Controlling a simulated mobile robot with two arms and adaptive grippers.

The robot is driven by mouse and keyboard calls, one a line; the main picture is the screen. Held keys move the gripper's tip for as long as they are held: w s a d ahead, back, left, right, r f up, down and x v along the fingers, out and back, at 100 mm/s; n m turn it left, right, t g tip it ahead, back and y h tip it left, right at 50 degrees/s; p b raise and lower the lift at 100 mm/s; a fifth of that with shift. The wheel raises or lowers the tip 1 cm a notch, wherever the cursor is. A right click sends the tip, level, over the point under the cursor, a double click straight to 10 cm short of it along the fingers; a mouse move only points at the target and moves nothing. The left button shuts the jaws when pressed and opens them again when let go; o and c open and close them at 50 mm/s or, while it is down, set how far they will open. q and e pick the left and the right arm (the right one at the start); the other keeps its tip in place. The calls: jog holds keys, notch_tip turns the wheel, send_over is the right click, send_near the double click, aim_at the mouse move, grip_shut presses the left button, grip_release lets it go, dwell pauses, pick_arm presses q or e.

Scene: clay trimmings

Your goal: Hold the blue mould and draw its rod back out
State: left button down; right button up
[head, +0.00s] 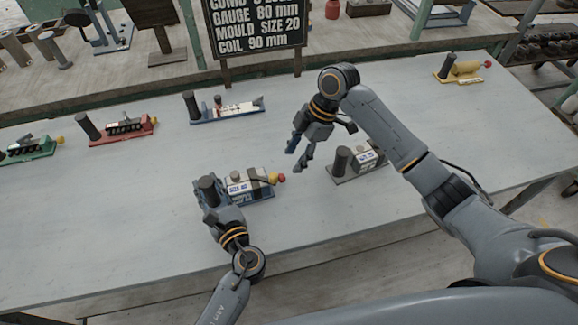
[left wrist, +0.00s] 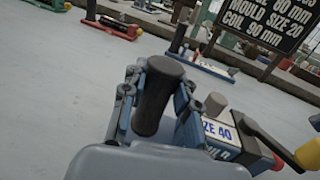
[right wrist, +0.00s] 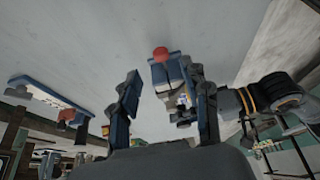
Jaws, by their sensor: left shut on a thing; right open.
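The blue mould (head: 250,188), marked SIZE 40, lies on the table at the centre. Its dark upright handle (left wrist: 158,95) stands at its left end. My left gripper (head: 208,192) is shut around the handle. My right gripper (head: 297,158) is open and empty, above and right of the knob, apart from it. In the right wrist view a red knob (right wrist: 160,53) appears between its fingers.
A grey mould (head: 342,163) with a dark handle stands close to the right, below my right arm. Another blue-based mould (head: 226,108), a red one (head: 123,130) and a green one (head: 30,148) stand further left and back. A sign (head: 255,25) stands behind. The table front is clear.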

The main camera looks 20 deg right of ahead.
pick_arm(q)
jog(key=shift+d+f, duration=0.1)
jog(key=shift+f, duration=0.1)
pick_arm(e)
jog(key=v, duration=0.5)
jog(key=shift+r, duration=0.15)
pick_arm(q)
jog(key=c, duration=1.2)
grip_release()
jog(key=shift+o, duration=1.3)
jog(key=shift+r, duration=0.1)
pick_arm(e)
jog(key=shift+d, duration=0.1)
